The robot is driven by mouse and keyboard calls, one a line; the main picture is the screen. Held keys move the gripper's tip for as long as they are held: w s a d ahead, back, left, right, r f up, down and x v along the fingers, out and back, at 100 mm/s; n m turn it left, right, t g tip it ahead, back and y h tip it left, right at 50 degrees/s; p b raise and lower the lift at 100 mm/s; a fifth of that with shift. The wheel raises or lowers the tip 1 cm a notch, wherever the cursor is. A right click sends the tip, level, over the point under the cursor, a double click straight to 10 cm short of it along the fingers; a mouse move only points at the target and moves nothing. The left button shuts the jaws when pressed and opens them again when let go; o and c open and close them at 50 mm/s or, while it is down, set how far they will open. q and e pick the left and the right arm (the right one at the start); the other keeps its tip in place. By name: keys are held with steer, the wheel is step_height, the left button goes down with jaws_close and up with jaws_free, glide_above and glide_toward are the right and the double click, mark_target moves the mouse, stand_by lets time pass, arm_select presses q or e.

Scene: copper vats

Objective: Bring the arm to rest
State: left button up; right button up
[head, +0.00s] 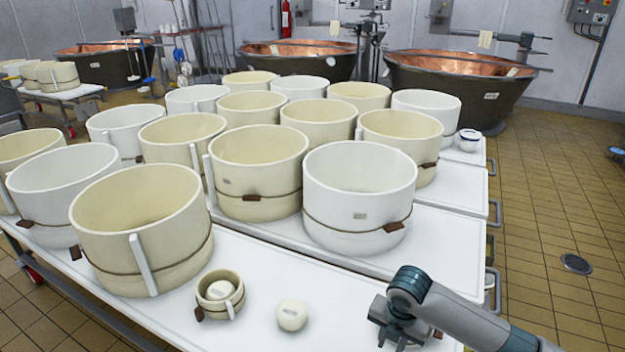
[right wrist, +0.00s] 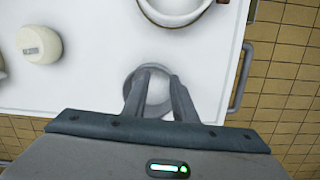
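My right gripper (head: 396,334) hangs over the front right part of the white table, its arm coming in from the lower right. In the right wrist view its two fingers (right wrist: 158,88) point down with a gap between them. A pale round thing (right wrist: 152,92) shows between and behind the fingers. It looks wider than the gap and seems to lie below them, but I cannot tell whether they touch it. In the head view the gripper hides it. My left gripper is not in view.
A small white cheese (head: 292,315) and a small mould (head: 220,293) with a white piece in it stand left of my right gripper. Large moulds (head: 360,195) crowd the table (head: 300,275) behind. Copper vats (head: 460,85) stand at the back. Tiled floor on the right is mostly clear.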

steer(key=s+a+f+m+t+y, duration=0.1)
steer(key=s+a+f+m+y, duration=0.1)
steer(key=s+a+m, duration=0.4)
steer(key=s+a+f+m+y, duration=0.1)
steer(key=s+a+f+m, duration=0.2)
steer(key=s+m, duration=0.35)
steer(key=s+d+m+t+h, duration=0.1)
steer(key=s+d+m, duration=0.5)
steer(key=s+m, duration=0.3)
steer(key=s+d+m+h, duration=0.1)
steer(key=s+d+m, duration=0.55)
steer(key=s, duration=0.35)
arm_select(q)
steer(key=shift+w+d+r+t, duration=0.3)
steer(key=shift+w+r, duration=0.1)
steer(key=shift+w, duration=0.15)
arm_select(e)
steer(key=w+a+f+t, duration=0.1)
steer(key=a+f, duration=0.2)
steer(key=f, duration=3)
steer(key=shift+w+f+n+t+y, duration=0.2)
steer(key=shift+n+t+y, duration=0.1)
steer(key=shift+t, duration=0.1)
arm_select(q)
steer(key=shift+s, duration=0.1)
arm_select(e)
steer(key=shift+a, duration=0.1)
